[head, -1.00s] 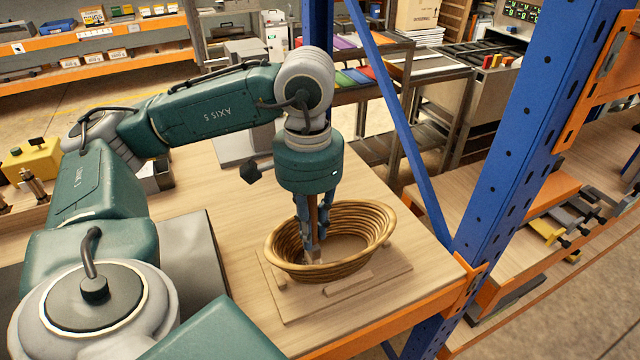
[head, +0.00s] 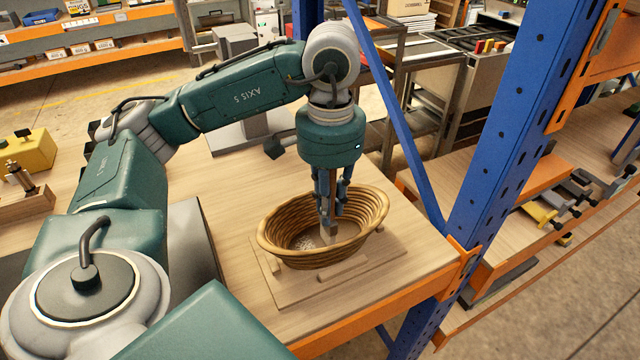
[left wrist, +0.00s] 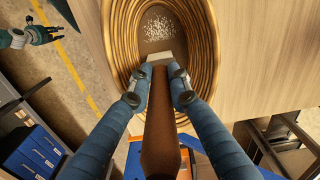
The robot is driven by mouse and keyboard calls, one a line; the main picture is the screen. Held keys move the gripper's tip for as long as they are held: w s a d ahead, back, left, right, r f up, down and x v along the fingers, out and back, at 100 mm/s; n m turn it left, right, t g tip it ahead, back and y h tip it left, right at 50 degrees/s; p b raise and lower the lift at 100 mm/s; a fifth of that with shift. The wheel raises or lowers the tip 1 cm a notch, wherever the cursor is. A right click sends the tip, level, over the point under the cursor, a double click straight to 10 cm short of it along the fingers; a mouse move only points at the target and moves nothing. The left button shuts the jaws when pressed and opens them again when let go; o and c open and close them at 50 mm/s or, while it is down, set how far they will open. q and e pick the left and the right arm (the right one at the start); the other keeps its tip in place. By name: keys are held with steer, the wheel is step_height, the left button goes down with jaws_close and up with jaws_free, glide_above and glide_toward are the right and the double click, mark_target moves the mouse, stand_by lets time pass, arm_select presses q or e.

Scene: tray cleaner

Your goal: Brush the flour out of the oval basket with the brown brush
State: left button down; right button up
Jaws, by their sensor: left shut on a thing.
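The oval basket (head: 292,255) is woven and golden brown, standing on a wooden board. Pale flour (head: 303,242) lies scattered on its floor in the left part; it fills the far end in the left wrist view (left wrist: 158,24). My left gripper (head: 331,218) points down into the basket, right of the flour, and is shut on the brown brush (left wrist: 160,135). The brush's pale bristles (left wrist: 160,58) are at the near side of the flour; I cannot tell if they touch the floor. My right gripper (left wrist: 45,35) shows small in the left wrist view, away from the basket, seemingly open and empty.
The wooden board (head: 290,292) has low blocks around the basket. A blue rack post (head: 500,150) and diagonal brace stand to the right. A dark grey tray (head: 190,245) is on the left of the table. Bare tabletop lies behind the basket.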

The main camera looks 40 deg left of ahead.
arm_select(q)
steer(key=shift+w+d, duration=0.3)
steer(key=shift+w, duration=0.45)
steer(key=shift+w+d, duration=0.35)
steer(key=shift+w, duration=0.35)
steer(key=shift+w+d, duration=0.3)
steer(key=shift+w, duration=0.45)
steer(key=shift+b, duration=0.3)
steer(key=shift+s+a+b, duration=0.25)
steer(key=shift+s+a, duration=0.1)
steer(key=shift+s, duration=0.4)
steer(key=shift+s+a+b, duration=0.25)
steer(key=shift+s+a, duration=0.05)
steer(key=shift+s, duration=0.45)
steer(key=shift+s+a+b, duration=0.25)
steer(key=shift+s+a, duration=0.1)
steer(key=shift+s, duration=0.4)
steer(key=shift+s+a+b, duration=0.6)
steer(key=shift+s+a, duration=0.3)
steer(key=shift+s, duration=1.35)
steer(key=w+d+p, duration=0.2)
steer(key=w+d, duration=0.1)
steer(key=w, duration=0.6)
steer(key=shift+d+p, duration=0.3)
steer(key=shift+d, duration=0.1)
